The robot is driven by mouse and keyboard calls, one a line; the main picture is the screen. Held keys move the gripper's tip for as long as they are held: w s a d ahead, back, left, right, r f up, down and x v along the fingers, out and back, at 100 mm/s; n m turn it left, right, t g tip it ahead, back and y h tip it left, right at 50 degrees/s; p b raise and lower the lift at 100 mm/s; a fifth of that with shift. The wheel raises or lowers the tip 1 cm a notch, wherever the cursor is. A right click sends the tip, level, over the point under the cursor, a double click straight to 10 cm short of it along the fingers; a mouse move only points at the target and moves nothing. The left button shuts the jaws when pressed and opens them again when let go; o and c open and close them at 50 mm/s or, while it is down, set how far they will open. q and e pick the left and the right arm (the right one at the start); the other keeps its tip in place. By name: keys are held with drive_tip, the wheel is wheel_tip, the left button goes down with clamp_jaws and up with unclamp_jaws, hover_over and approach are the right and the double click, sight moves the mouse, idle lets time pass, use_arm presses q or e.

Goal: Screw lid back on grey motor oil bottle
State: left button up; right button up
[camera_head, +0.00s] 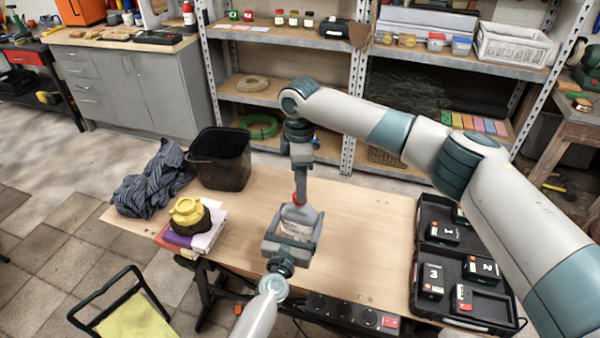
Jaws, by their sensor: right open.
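The grey motor oil bottle (297,220), with a pale label, stands upright near the middle of the wooden table. My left gripper (291,240) reaches in from the front and has its jaws on both sides of the bottle's body, shut on it. A red lid (299,198) shows at the bottle's top. My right gripper (300,183) points straight down from above, open, with its fingertips at the lid. Whether the fingertips touch the lid, and how the lid sits on the neck, is too small to tell.
On the table's left are a black bin (221,160), a striped cloth (150,180) and books (195,232) with a yellow object (188,211) on top. A black case (435,215) with numbered boxes lies at right. Bare tabletop (365,235) lies between bottle and case.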

drive_tip(key=shift+f, duration=1.6)
drive_tip(key=shift+c, duration=0.7)
drive_tip(key=c, duration=1)
drive_tip(key=shift+o, duration=0.2)
drive_tip(key=m, duration=0.4)
drive_tip(key=shift+m, duration=0.4)
drive_tip(key=o, duration=1.2)
drive_tip(key=shift+c, duration=0.2)
drive_tip(key=shift+r, duration=0.15)
